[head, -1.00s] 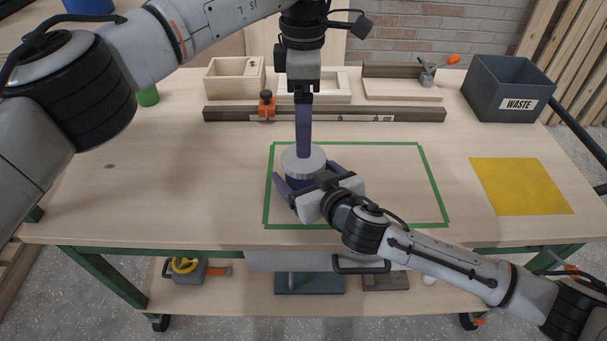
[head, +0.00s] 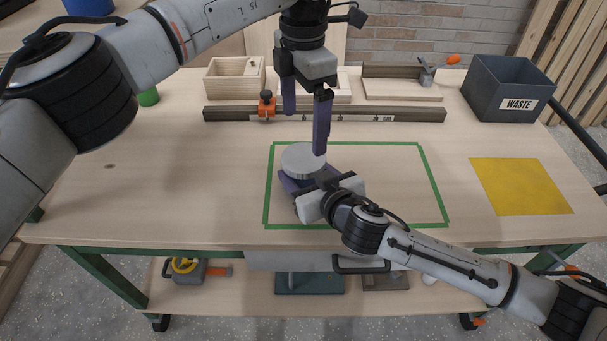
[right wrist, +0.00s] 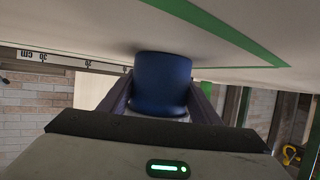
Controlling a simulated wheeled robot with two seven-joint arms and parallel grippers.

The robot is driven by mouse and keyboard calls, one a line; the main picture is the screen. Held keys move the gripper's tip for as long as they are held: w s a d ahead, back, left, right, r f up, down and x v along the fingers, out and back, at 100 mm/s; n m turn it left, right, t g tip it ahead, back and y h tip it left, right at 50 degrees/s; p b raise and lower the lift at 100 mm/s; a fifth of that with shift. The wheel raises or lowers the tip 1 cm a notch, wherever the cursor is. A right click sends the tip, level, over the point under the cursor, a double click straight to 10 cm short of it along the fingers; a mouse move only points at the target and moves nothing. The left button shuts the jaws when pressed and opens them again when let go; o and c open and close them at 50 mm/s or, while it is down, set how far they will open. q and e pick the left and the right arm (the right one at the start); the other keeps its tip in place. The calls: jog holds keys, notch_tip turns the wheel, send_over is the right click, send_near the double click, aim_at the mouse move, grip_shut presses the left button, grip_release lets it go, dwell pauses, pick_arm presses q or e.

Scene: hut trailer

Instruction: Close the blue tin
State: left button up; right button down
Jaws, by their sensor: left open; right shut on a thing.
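The blue tin stands upright on the bench inside the green taped outline, with a round silver lid (head: 303,160) on its top. Its blue body (right wrist: 162,82) fills the space between my right fingers in the right wrist view. My right gripper (right wrist: 162,100) is shut on the tin from the front right; in the head view it hides most of the body. My left gripper (head: 306,115) is open and empty, pointing down above and behind the lid, with its two fingers apart. I cannot tell whether the lid is fully seated.
A grey waste bin (head: 508,90) stands at the back right, near a yellow square (head: 521,186). A long rule (head: 370,114) with an orange stop (head: 266,104) and wooden boxes (head: 234,79) lie behind the outline.

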aim_at(304, 157)
pick_arm(q)
jog(key=n, duration=0.4)
jog(key=shift+n, duration=0.3)
jog(key=n, duration=0.4)
jog(key=shift+n, duration=0.3)
jog(key=n, duration=0.8)
jog(key=shift+f, duration=0.15)
jog(key=shift+f, duration=3.9)
